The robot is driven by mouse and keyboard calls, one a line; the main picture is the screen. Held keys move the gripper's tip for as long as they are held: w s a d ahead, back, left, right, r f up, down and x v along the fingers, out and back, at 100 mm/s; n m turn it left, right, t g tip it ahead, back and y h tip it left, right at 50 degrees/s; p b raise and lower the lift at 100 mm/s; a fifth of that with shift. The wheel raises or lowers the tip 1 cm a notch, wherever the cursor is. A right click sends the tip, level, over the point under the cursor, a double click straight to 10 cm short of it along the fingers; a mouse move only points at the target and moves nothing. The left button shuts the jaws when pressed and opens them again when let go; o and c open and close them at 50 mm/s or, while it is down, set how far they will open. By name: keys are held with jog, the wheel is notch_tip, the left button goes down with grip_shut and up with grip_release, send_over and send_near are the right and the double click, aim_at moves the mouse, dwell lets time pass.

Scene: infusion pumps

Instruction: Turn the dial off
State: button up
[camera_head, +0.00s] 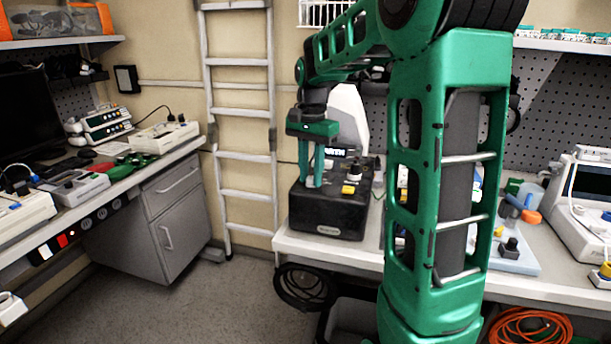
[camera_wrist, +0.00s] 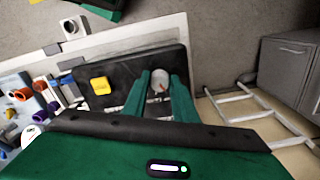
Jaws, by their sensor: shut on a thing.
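A black box-shaped device (camera_head: 328,222) stands on the left end of the white workbench. Its dial (camera_wrist: 160,87) is a round grey knob with a red mark, seen in the wrist view. My gripper (camera_head: 313,181) points down over the left part of the device's top. In the wrist view its two green fingers (camera_wrist: 160,79) stand on either side of the dial and are shut on it. In the head view the fingers hide the dial. A yellow button (camera_wrist: 99,86) sits on the same top face, apart from the fingers; it also shows in the head view (camera_head: 348,189).
My own arm blocks the middle of the head view. To the right on the bench are a light tray (camera_head: 517,262) with small coloured parts and a white machine (camera_head: 583,205). A ladder (camera_head: 243,155) leans on the wall to the left. The floor at front left is clear.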

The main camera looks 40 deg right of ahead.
aim_at(311, 177)
jog(key=n, duration=0.4)
jog(key=shift+w+d, duration=0.1)
jog(key=shift+d, duration=0.15)
jog(key=shift+n, duration=2.2)
jog(key=o, duration=1)
jog(key=shift+o, duration=0.2)
notch_tip(311, 177, up, 11)
jog(key=shift+f, duration=0.15)
